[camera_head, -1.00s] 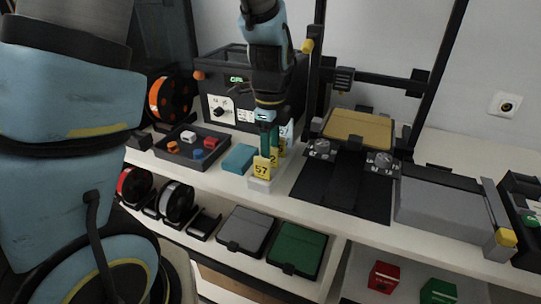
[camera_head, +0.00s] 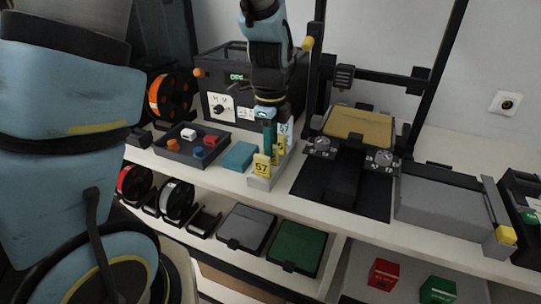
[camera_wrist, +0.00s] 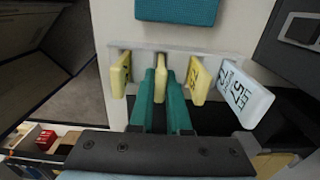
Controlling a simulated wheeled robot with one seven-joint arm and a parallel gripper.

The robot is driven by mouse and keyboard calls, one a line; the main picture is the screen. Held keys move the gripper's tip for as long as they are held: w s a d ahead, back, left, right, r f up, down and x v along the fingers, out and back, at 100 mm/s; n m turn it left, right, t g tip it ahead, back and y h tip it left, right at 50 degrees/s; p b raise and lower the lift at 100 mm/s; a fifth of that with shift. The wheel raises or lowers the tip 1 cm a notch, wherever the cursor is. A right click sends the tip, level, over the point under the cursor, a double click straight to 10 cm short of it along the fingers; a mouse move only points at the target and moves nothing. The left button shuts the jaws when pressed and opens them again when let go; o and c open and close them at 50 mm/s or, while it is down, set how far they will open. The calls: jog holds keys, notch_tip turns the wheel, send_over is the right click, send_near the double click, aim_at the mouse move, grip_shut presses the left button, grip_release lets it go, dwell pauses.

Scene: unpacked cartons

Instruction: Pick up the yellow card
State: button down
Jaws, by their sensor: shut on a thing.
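A white holder (camera_wrist: 128,46) holds several upright cards in a row; it also shows on the bench in the head view (camera_head: 260,183). My gripper (camera_wrist: 163,85) points down at the row, its teal fingers on both sides of a yellow card (camera_wrist: 163,70) and shut on it. This card's lower end is still at the holder. Another yellow card (camera_wrist: 119,76) stands to the left, a third yellow card (camera_wrist: 199,82) to the right, and a white card marked 57 (camera_wrist: 244,96) at the far right. In the head view my gripper (camera_head: 269,140) partly hides the row behind the front yellow card marked 57 (camera_head: 262,167).
A teal box (camera_head: 239,157) lies left of the holder, beside a dark tray (camera_head: 172,149) of small blocks. A printer with a tan plate (camera_head: 358,125) stands to the right. A dark control box (camera_head: 232,108) stands behind. Boxes and spools fill the lower shelf.

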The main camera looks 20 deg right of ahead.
notch_tip(320, 180, up, 10)
jog(key=shift+b, duration=0.95)
jog(key=shift+f+p, duration=1.1)
jog(key=shift+f, duration=3.75)
jog(key=shift+f, duration=0.2)
jog(key=c, duration=0.9)
grip_release()
